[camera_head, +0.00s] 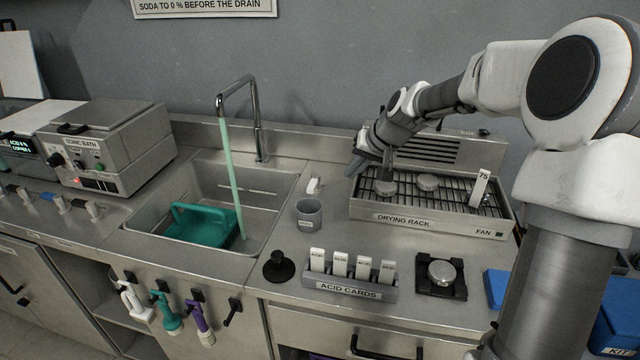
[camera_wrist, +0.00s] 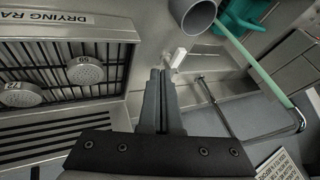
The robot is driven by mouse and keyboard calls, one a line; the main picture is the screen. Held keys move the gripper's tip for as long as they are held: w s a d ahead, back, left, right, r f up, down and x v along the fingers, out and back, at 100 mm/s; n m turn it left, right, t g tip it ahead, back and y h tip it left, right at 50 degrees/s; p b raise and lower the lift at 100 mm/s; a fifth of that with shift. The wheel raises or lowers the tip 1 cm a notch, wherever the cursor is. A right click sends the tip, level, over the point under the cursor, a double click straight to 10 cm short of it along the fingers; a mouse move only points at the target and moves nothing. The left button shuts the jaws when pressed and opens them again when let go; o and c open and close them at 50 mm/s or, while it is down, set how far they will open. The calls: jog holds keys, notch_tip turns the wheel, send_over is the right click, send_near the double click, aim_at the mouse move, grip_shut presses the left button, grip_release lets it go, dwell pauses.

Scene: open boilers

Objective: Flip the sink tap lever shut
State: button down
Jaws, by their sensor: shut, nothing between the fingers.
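The sink tap (camera_head: 256,120) is a tall metal spout behind the sink, and a pale green stream (camera_head: 231,180) runs from it into the basin. A small white piece, which looks like the tap lever (camera_head: 313,186), stands on the counter just right of the sink. It also shows in the wrist view (camera_wrist: 178,57), just beyond my fingertips. My gripper (camera_head: 355,170) is shut and empty, above the counter between the lever and the drying rack. In the wrist view its fingers (camera_wrist: 160,74) point toward the lever; I cannot tell whether they touch it.
A teal basket (camera_head: 205,224) sits in the sink (camera_head: 278,206). A grey cup (camera_head: 309,215) stands just in front of the lever. The drying rack (camera_head: 440,220), holding round discs, is to the right. An acid card holder (camera_head: 350,286) and a black knob (camera_head: 279,267) are nearer the front.

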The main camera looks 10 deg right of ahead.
aim_at(313, 185)
jog(key=shift+w+d+f+m+t, duration=0.3)
jog(key=shift+w+d+f+m, duration=0.1)
jog(key=shift+w+d+f, duration=0.4)
jog(key=shift+a+r, duration=0.1)
jog(key=shift+w, duration=0.1)
jog(key=b+x, duration=0.1)
jog(key=x, duration=0.8)
jog(key=shift+a, duration=0.25)
jog(key=a, duration=0.1)
jog(key=w, duration=0.1)
jog(key=a, duration=0.1)
jog(key=shift+w+a+f, duration=0.25)
jog(key=shift+a+f, duration=0.1)
jog(key=shift+a, duration=0.05)
jog(key=shift+w+a, duration=0.25)
jog(key=shift+a, duration=0.25)
